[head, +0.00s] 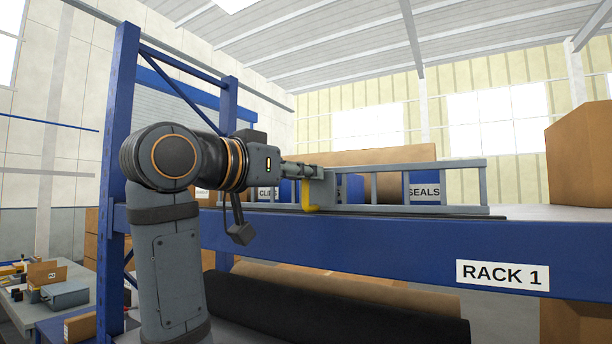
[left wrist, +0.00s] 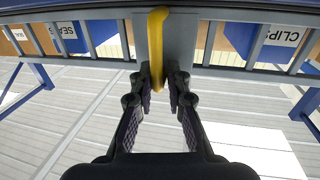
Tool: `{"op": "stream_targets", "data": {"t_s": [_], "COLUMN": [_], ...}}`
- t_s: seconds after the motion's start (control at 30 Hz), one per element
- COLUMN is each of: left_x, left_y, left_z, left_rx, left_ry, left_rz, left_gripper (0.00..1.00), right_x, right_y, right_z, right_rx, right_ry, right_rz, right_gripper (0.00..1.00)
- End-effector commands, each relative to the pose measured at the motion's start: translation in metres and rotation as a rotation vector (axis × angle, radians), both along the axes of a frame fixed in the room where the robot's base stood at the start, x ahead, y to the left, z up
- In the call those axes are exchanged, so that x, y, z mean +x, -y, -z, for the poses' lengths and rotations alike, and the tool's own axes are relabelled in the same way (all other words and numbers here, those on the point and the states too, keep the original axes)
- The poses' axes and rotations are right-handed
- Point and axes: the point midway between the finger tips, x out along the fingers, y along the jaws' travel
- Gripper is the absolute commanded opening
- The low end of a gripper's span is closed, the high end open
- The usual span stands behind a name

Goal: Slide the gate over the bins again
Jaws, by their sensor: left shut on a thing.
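The gate (head: 480,165) is a grey barred frame standing along the front of the rack shelf. Its bars cross in front of the bin labelled SEALS (head: 424,191). A bin labelled CLIPS (head: 268,193) is partly hidden behind my left gripper. The gate's yellow handle (head: 307,196) is on a grey plate. My left gripper (head: 312,172) is shut on this handle. In the left wrist view, the handle (left wrist: 157,35) runs between the fingertips (left wrist: 158,88), and bars show on both sides of the plate (left wrist: 183,35). My right gripper is not in view.
The blue rack beam (head: 390,255) carries a RACK 1 sign (head: 502,275). A blue upright (head: 116,150) stands left of my arm. Dark and brown rolls (head: 340,310) lie below. A cardboard box (head: 582,155) stands at the far right, with bare shelf before it.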

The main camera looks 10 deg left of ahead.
Motion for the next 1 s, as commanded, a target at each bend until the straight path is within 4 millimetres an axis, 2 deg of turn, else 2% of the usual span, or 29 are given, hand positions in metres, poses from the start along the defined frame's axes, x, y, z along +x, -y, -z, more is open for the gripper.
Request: {"op": "stream_targets", "data": {"t_s": [0.37, 0.4, 0.5, 0.83, 1.0], "left_x": [-0.001, -0.001, -0.001, -0.003, -0.027], "left_y": [0.001, 0.001, 0.000, -0.002, -0.017], "left_z": [-0.003, -0.003, -0.003, -0.002, -0.002], "left_rx": [-0.003, -0.003, -0.002, -0.001, -0.001], "left_ry": [0.010, 0.010, 0.008, 0.005, 0.010], "left_rz": [0.002, 0.002, 0.002, 0.000, -0.004], "left_gripper": [0.00, 0.19, 0.32, 0.32, 0.32], "right_x": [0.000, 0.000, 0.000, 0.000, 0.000], "right_y": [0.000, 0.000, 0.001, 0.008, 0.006], "right_z": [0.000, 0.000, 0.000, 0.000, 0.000], "right_rx": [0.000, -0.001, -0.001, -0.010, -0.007], "right_ry": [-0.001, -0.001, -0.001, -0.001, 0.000], "right_rz": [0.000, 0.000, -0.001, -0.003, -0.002], "right_gripper": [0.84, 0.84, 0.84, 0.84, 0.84]}}
